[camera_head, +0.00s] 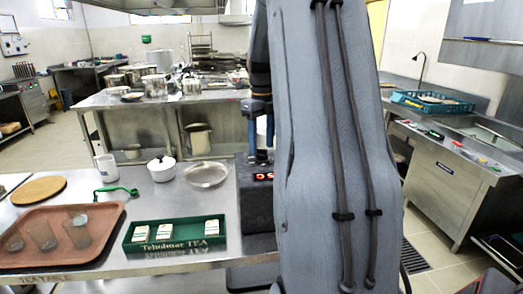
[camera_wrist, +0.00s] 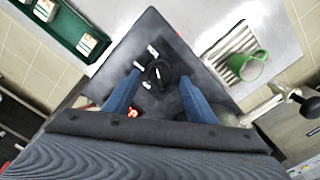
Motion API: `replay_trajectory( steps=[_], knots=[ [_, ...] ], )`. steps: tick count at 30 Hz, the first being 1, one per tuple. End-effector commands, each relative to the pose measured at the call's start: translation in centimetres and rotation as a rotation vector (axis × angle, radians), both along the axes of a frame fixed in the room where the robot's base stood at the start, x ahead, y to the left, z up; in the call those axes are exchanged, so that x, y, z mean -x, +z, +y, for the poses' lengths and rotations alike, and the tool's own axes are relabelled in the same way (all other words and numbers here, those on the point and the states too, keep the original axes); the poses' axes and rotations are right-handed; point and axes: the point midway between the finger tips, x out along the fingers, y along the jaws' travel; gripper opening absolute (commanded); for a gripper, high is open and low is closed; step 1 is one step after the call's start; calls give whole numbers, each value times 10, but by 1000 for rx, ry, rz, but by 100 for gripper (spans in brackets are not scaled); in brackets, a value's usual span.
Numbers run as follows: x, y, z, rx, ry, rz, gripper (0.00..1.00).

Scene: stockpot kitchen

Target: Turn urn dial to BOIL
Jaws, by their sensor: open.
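The urn dial (camera_wrist: 158,75) is a round black knob on a dark panel (camera_wrist: 150,32), with small white labels around it. The label text and the dial's setting are too small to read. My gripper (camera_wrist: 161,78) is open in the wrist view, its two blue fingers on either side of the dial. I cannot tell whether they touch it. A dark grey box with a red lit display (camera_head: 263,176) shows left of my arm.
A green mug (camera_wrist: 249,66) stands on a ribbed tray (camera_wrist: 228,50) beside the panel, near a metal tap (camera_wrist: 288,94).

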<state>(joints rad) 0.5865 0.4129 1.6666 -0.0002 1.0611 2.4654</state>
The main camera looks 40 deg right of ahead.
Motion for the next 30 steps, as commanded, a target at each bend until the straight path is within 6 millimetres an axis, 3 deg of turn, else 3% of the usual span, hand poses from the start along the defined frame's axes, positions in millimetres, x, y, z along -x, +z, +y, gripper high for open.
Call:
replay_trajectory(
  steps=[10,30],
  knots=[
    [0,48,-1,2,-1,-2,51],
    [0,53,-1,0,-1,0,51]
  ],
)
